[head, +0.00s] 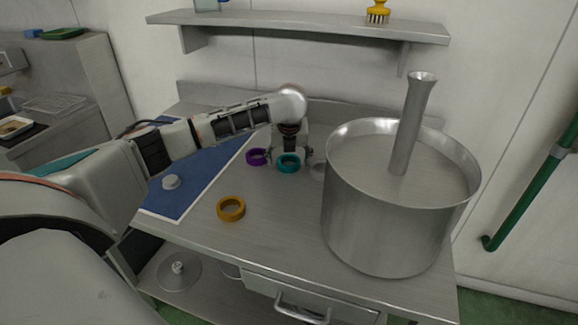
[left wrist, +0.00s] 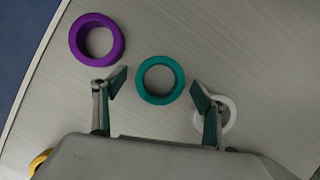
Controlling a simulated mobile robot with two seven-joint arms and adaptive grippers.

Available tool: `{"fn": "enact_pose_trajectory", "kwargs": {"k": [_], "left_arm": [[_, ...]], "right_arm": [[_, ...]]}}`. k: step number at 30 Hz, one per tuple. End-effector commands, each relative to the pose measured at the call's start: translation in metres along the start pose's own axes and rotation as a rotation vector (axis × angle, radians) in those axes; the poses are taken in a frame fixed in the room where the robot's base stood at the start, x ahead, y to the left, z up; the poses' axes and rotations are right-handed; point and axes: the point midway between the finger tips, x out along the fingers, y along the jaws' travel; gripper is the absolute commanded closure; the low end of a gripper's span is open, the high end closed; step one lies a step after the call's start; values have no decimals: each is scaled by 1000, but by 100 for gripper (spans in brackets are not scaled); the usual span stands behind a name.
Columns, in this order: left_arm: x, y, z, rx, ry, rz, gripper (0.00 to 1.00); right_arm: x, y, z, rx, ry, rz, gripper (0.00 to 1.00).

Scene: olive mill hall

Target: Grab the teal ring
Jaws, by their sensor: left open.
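The teal ring (head: 288,164) lies on the metal bench, below my left gripper (head: 289,156). In the left wrist view the teal ring (left wrist: 160,80) sits just ahead of and between the two open fingers of my left gripper (left wrist: 160,86). The fingers are apart and hold nothing. I cannot tell how far above the bench the fingertips are. My right gripper is not in view.
A purple ring (left wrist: 97,40) lies left of the teal one, and a white ring (left wrist: 214,114) lies close by the right finger. An orange ring (head: 231,208) is nearer the front. A large steel pot (head: 385,225) stands to the right. A shelf (head: 300,24) hangs above.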

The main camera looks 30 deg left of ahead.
Motion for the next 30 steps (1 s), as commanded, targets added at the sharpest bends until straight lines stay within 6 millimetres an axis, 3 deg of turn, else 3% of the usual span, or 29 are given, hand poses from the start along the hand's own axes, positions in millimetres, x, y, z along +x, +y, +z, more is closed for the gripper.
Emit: {"fn": "enact_pose_trajectory", "kwargs": {"k": [6,12,23,30], "left_arm": [[0,0,0,0,-1,-1,29],[0,0,1,0,-1,-1,74],[-3,0,2,0,-2,-2,74],[-23,-1,11,0,-4,-3,74]], "right_arm": [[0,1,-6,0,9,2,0],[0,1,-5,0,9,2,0],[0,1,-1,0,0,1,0],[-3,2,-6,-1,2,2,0]]}}
